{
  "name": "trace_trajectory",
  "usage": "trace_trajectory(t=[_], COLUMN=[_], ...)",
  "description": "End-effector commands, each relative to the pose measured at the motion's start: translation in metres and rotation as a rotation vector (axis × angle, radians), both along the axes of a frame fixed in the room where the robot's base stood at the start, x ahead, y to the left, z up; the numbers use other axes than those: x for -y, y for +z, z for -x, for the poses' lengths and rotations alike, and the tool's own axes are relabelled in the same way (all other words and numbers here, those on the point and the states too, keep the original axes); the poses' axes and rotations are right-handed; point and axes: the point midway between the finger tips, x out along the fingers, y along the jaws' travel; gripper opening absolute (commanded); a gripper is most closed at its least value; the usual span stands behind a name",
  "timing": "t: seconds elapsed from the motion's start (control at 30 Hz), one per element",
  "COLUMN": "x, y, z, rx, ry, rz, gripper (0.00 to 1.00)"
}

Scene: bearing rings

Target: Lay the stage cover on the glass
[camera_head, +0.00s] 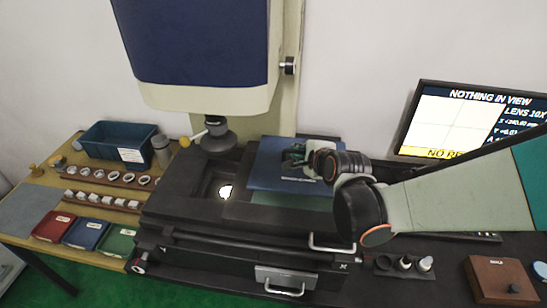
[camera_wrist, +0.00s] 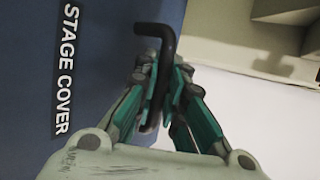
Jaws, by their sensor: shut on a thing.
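The stage cover (camera_head: 262,172) is a flat blue plate over the right part of the black measuring stage (camera_head: 180,205). Its white-on-black label and blue face also show in the wrist view (camera_wrist: 98,45). My gripper (camera_head: 296,156) is shut on the cover's black bent handle (camera_wrist: 158,32); its green-sided fingers (camera_wrist: 158,85) close on the handle from both sides. The glass (camera_head: 225,191) shows as a bright spot in the stage opening, left of the cover and below the lens. I cannot tell whether the cover touches the surface under it.
The lens head (camera_head: 215,138) hangs above the glass, close to the cover's left side. A monitor (camera_head: 470,125) stands at right. Ring racks (camera_head: 105,190), a blue bin (camera_head: 118,145) and red, blue and green trays (camera_head: 86,234) are at left. A brown box (camera_head: 500,280) is front right.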

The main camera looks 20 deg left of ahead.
Motion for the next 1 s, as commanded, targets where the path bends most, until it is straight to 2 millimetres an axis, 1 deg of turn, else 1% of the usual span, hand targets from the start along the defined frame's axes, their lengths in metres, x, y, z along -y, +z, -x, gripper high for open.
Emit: trace_trajectory(t=[0.03, 0.27, 0.33, 0.5, 0.6, 0.97, 1.0], x=[-0.001, -0.001, -0.001, 0.000, 0.000, 0.000, 0.000], y=[-0.010, -0.019, -0.025, -0.049, -0.059, -0.060, -0.060], z=[-0.001, -0.001, -0.002, -0.002, -0.002, -0.002, -0.002], rx=[0.001, 0.001, 0.000, 0.000, 0.000, 0.001, 0.000], ry=[0.001, 0.000, -0.001, -0.002, -0.002, -0.002, -0.002], rz=[0.000, -0.001, -0.001, -0.001, -0.001, 0.000, 0.000], gripper=[0.00, 0.00, 0.00, 0.00, 0.00, 0.00, 0.19])
